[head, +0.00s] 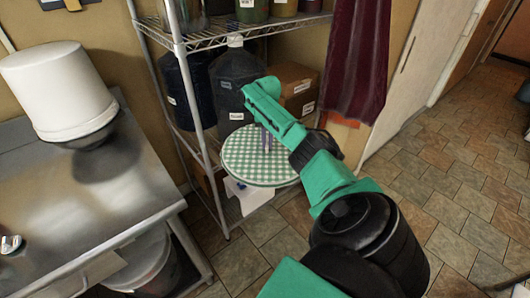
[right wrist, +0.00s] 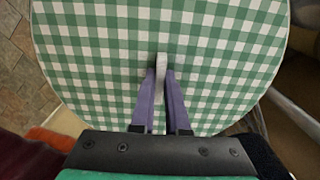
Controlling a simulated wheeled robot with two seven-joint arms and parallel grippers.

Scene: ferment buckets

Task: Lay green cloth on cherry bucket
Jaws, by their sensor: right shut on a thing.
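The green cloth (head: 238,160) is a round, flat, green and white checked piece; it also fills most of the right wrist view (right wrist: 90,60). A pale upright tab (right wrist: 161,75) stands near its middle. My right gripper (head: 266,145) is shut on this tab, its purple fingers (right wrist: 161,90) on both sides of it. The cloth looks level, in front of the shelf rack; I cannot tell whether it rests on anything. I cannot tell which bucket is the cherry one, as no such label is readable. My left gripper is not in view.
Another pale bucket (head: 143,262) is below the table. The wire rack (head: 215,40) holds dark jugs (head: 236,75) and cardboard boxes (head: 293,88). A dark red cloth (head: 357,60) hangs right. Tiled floor is open at right.

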